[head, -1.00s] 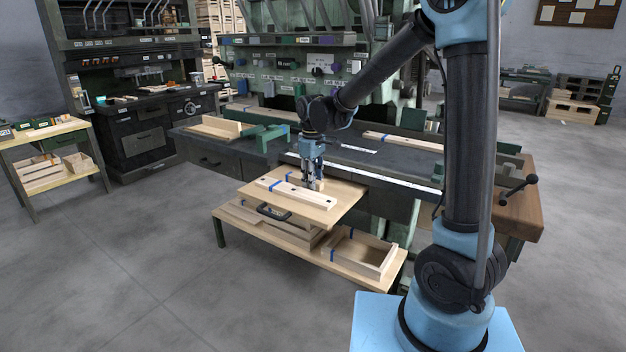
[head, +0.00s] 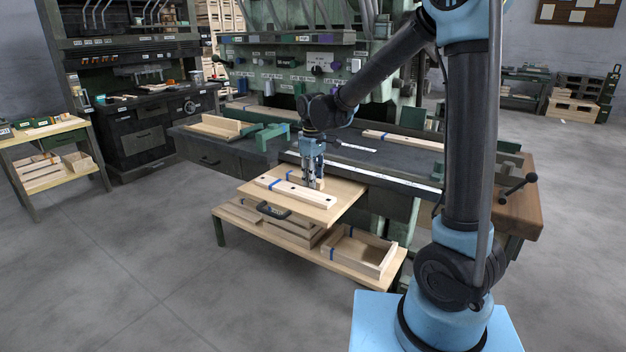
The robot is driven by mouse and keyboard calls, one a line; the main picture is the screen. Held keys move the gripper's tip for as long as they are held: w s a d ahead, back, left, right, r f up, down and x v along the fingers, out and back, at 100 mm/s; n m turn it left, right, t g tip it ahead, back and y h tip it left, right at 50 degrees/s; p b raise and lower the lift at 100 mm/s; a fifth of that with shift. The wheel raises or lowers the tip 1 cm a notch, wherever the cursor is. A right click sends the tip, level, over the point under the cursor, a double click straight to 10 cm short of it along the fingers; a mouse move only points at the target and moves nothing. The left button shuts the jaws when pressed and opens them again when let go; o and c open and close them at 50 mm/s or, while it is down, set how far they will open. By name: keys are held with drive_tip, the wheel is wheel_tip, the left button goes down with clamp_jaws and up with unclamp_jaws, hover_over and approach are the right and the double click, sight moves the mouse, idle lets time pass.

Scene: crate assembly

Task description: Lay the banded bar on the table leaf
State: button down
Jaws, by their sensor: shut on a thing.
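The table leaf (head: 341,197) is a pale wooden board standing out from the front of the dark bench, with a dark handle on its front edge. A pale wooden bar with blue bands (head: 300,193) lies flat along its front part. Behind it is a second banded bar (head: 291,175), partly hidden by the front bar and my gripper. My gripper (head: 314,186) points down over the back part of the leaf and is shut on this rear bar near its right end. The bar is at or very close to the leaf surface; I cannot tell whether it touches.
A lower shelf (head: 226,216) under the leaf holds an open wooden box (head: 384,265) and other wooden parts. Green fixtures (head: 265,136) and a wooden piece (head: 213,127) stand on the bench. Another bar (head: 400,140) lies at the bench's back right. The floor in front is clear.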

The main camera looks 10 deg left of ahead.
drive_tip(key=shift+f, duration=0.25)
idle(0.5)
drive_tip(key=c, duration=1.2)
unclamp_jaws()
drive_tip(key=shift+c, duration=0.2)
drive_tip(key=shift+r, duration=4.05)
